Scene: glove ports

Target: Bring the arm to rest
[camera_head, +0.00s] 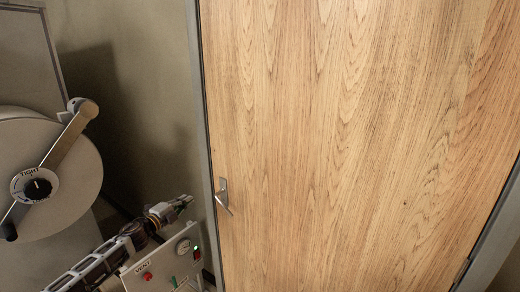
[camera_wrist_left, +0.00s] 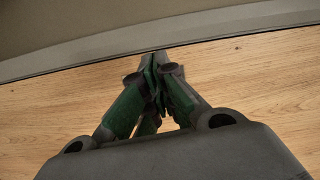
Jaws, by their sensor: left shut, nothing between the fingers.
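My left gripper (camera_head: 184,200) comes in from the lower left in the head view, its fingers pointing up and to the right. It is in front of the dark wall, a little left of the wooden door's frame. In the left wrist view its green and grey fingers (camera_wrist_left: 155,85) meet at the tips, shut with nothing between them. Behind them is a wood-grained surface and a grey edge strip. My right gripper is not in either view.
A wooden door (camera_head: 350,130) with a metal handle (camera_head: 222,196) fills the middle and right. At left is a round grey hatch (camera_head: 70,190) with a lever (camera_head: 66,140). A control panel (camera_head: 165,262) with a gauge and buttons lies below the gripper.

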